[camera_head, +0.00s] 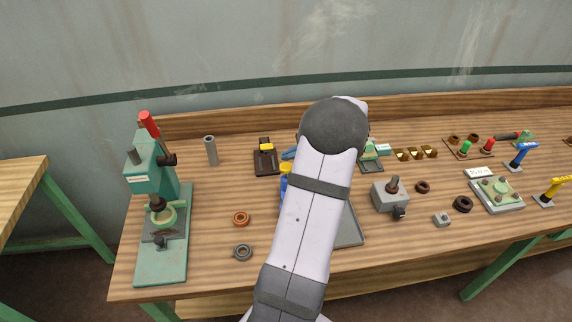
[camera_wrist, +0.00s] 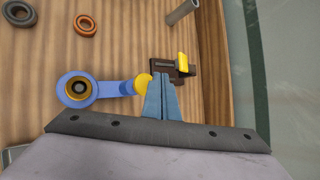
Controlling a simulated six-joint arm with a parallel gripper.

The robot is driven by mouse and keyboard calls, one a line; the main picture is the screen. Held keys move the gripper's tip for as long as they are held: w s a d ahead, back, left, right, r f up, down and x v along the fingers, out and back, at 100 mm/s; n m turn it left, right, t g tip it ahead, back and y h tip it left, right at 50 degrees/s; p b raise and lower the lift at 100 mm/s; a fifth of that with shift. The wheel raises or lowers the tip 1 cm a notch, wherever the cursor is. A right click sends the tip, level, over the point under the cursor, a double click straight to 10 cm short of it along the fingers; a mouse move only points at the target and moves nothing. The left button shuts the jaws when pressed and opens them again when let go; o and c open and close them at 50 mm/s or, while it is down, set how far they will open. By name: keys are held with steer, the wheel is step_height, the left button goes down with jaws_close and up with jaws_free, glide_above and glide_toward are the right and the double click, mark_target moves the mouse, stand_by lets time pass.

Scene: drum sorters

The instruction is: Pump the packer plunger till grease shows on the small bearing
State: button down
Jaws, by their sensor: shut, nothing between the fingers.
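The packer is blue. In the wrist view its round blue body (camera_wrist: 66,101) holds a brass-coloured ring with a dark centre; I cannot tell whether that ring is the small bearing. A blue stem with a yellow knob (camera_wrist: 142,82), seemingly the plunger, stands to its right. My gripper (camera_wrist: 161,76) is shut and empty, its blue fingertips close beside the knob; contact is unclear. In the head view the yellow top (camera_head: 286,168) shows at the arm's left edge, and my arm hides most of the packer. No grease can be made out.
An orange-brown bearing (camera_head: 241,218) and a grey bearing (camera_head: 242,252) lie left of my arm. A green press (camera_head: 152,175) stands at far left. A grey gearbox (camera_head: 390,197) stands right.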

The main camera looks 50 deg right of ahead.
mark_target(289, 167)
steer(key=shift+r+p, duration=1.35)
steer(key=shift+r, duration=0.8)
steer(key=w+a+f+n+g+y, duration=0.1)
steer(key=w+a+n+g+y, duration=0.15)
steer(key=a+n, duration=0.75)
steer(key=w+a+f+n+g+y, duration=0.1)
steer(key=w+a+n+g, duration=0.15)
steer(key=a, duration=1.45)
steer(key=s+a+f+n+g+h, duration=0.1)
steer(key=s+a+n+g+h, duration=0.2)
steer(key=s+a+n, duration=0.9)
steer(key=a+n+g, duration=0.1)
steer(key=a+n, duration=0.2)
steer(key=a, duration=0.2)
steer(key=shift+s+f, duration=0.2)
steer(key=shift+s, duration=0.2)
steer(key=shift+a, duration=0.1)
